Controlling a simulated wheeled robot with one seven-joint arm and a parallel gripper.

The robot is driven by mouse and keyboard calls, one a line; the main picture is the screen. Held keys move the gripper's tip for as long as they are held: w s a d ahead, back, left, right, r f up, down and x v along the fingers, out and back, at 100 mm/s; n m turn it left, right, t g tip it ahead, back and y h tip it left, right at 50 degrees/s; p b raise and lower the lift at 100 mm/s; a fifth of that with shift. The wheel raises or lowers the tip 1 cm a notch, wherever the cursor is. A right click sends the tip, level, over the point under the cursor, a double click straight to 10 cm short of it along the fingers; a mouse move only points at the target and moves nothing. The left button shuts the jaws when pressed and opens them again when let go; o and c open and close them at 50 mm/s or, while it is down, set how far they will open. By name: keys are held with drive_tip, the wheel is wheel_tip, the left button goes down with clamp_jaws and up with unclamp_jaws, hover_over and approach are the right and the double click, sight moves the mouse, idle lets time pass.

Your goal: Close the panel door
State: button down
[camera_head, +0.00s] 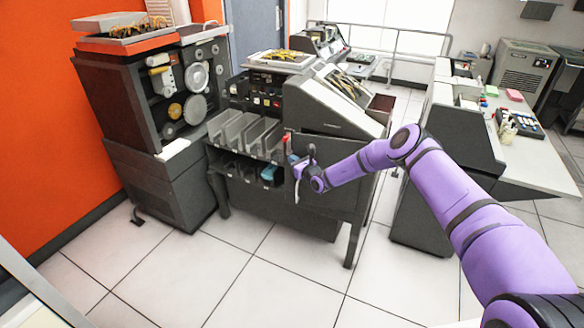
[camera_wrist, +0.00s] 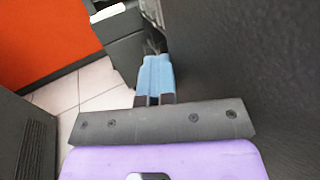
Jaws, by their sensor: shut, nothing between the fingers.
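A dark grey punch-card machine (camera_head: 325,105) stands mid-picture in the head view, with a dark flat panel (camera_head: 336,196) on its lower front. I take this panel to be the door; its hinge and exact angle are not clear. My gripper (camera_head: 292,159) is at the panel's upper left edge, beside the card slots. In the wrist view my blue fingers (camera_wrist: 156,75) are together and empty. A large dark surface (camera_wrist: 245,60) fills the right side, close beside the fingers. I cannot tell whether they touch it. My arm hides part of the machine's front.
Open card slots (camera_head: 245,133) lie left of my gripper, with a blue item (camera_head: 268,173) below them. A tape cabinet (camera_head: 160,110) stands left, by the orange wall (camera_head: 35,110). A desk (camera_head: 530,155) is at right. The tiled floor (camera_head: 260,285) in front is clear.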

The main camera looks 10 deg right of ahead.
drive_tip(key=w, duration=0.1)
drive_tip(key=w+d+m+h, duration=0.1)
drive_tip(key=w, duration=0.1)
drive_tip(key=w+d+t+h, duration=0.1)
drive_tip(key=shift+w, duration=0.4)
drive_tip(key=shift+w+d, duration=0.1)
drive_tip(key=shift+w, duration=0.05)
drive_tip(key=shift+w+d+r+m, duration=0.1)
drive_tip(key=shift+d+r+m, duration=0.1)
drive_tip(key=shift+m, duration=0.1)
